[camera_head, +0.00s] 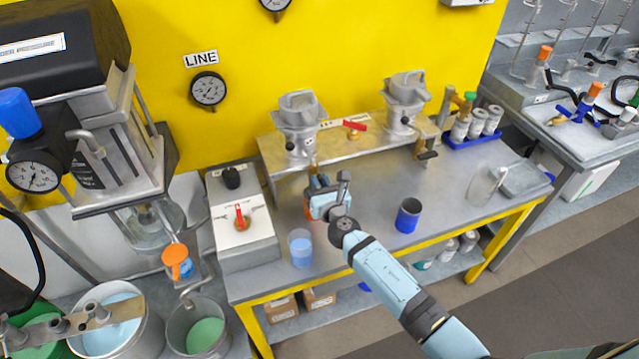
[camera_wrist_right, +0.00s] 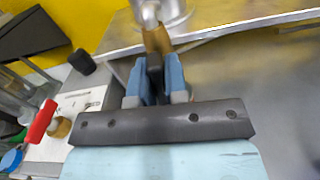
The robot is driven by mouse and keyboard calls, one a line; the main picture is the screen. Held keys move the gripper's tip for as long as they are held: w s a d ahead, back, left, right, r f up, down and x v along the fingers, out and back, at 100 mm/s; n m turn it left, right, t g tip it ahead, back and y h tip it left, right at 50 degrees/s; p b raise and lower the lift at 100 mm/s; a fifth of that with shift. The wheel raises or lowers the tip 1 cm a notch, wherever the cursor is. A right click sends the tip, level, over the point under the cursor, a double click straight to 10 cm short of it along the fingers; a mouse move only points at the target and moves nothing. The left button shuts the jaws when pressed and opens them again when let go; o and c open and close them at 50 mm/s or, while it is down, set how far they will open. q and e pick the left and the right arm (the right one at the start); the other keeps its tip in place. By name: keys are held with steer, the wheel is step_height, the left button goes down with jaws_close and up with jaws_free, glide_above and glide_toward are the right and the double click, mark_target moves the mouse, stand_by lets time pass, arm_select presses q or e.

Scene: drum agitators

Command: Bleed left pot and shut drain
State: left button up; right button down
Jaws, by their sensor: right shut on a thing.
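The left pot (camera_head: 299,125), a grey metal vessel with its lid clamped on top, stands on the raised tan shelf. Its lower body also shows in the wrist view (camera_wrist_right: 172,12). A brass drain (camera_wrist_right: 157,40) hangs under it with a dark handle (camera_wrist_right: 155,75). My right gripper (camera_head: 322,192) is below the pot at the shelf's front edge. In the wrist view its blue fingers (camera_wrist_right: 155,88) are shut on the dark handle. In the head view the gripper mostly hides this drain. My left gripper is not in view.
A similar right pot (camera_head: 405,105) has its own drain (camera_head: 427,155). A red-handled valve (camera_head: 355,126) sits between the pots. A clear beaker with blue liquid (camera_head: 300,250) and a dark blue cup (camera_head: 408,217) stand near my right arm. A control box (camera_head: 240,220) is left.

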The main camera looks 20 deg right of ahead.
steer(key=m+b, duration=0.2)
steer(key=m, duration=0.2)
steer(key=shift+d+f, duration=0.1)
steer(key=shift+f, duration=0.05)
steer(key=m+b, duration=0.2)
steer(key=m, duration=0.2)
steer(key=shift+f+m, duration=0.1)
steer(key=shift+m, duration=0.2)
steer(key=m+b, duration=0.1)
steer(key=m, duration=0.3)
steer(key=shift+d, duration=0.15)
steer(key=shift+f+m+b, duration=0.1)
steer(key=shift+m+b, duration=0.55)
steer(key=shift+m, duration=1.45)
steer(key=c, duration=1.1)
jaws_free()
steer(key=shift+c, duration=0.2)
steer(key=shift+s, duration=0.1)
steer(key=s+b, duration=0.1)
steer(key=s, duration=1.2)
steer(key=shift+s+d, duration=0.25)
steer(key=shift+s, duration=0.1)
